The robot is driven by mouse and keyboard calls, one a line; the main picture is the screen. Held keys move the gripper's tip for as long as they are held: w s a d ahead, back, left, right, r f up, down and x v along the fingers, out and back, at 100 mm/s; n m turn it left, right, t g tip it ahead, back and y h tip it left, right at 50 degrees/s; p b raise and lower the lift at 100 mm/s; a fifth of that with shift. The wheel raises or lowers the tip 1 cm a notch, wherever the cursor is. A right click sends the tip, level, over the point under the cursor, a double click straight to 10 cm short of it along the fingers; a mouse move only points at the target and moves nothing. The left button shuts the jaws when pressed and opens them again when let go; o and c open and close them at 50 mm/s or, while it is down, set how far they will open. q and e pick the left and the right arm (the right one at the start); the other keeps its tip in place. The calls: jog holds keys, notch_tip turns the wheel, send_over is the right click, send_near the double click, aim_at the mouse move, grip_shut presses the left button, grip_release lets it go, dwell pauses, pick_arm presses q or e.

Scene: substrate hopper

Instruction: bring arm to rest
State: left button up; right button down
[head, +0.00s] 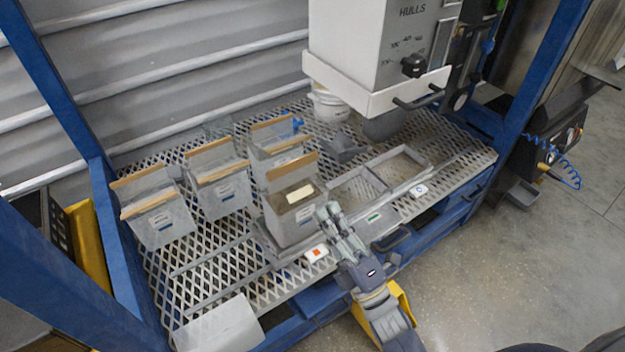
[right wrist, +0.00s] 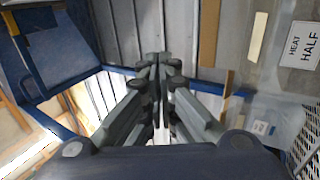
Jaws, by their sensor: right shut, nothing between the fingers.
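My right gripper (head: 331,216) is shut and empty in the head view. It is raised at the front edge of the mesh bench, just right of a grey bin (head: 290,219) with a tan top edge and a cream label. In the right wrist view the closed fingers (right wrist: 158,62) point up the middle of the picture with nothing between them. Whether the gripper touches the bin cannot be told. My left gripper is not in view.
A white hopper marked "HULLS" (head: 372,45) hangs over the back right of the mesh bench (head: 215,262). Several more grey bins, including one at the left (head: 162,221), stand on the mesh. Blue posts (head: 545,75) frame the bench. The floor (head: 500,270) at right is clear.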

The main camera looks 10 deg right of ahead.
jog(key=s+d+f+m+g+h, duration=0.15)
jog(key=f+m+g, duration=0.25)
jog(key=f, duration=0.6)
jog(key=s+d+f+m+g+h, duration=0.1)
jog(key=d+f+m+g+h, duration=0.25)
jog(key=f, duration=0.75)
jog(key=s+f+m+g+h, duration=0.15)
jog(key=f+m+g, duration=0.35)
jog(key=f, duration=0.5)
jog(key=s+d+f+m+g+h, duration=0.1)
jog(key=s+f+m+g, duration=0.4)
jog(key=s, duration=0.4)
jog(key=s+d+f+m+g+h, duration=0.1)
jog(key=s+f+m+g, duration=0.2)
jog(key=s+f, duration=0.55)
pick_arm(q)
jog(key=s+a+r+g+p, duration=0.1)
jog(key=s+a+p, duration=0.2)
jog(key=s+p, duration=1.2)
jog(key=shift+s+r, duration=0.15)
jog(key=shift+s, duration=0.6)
pick_arm(e)
jog(key=s+d+r+g, duration=0.1)
jog(key=s+d, duration=0.1)
jog(key=s, duration=1.4)
jog(key=shift+d+r+n, duration=0.4)
jog(key=shift+n, duration=0.05)
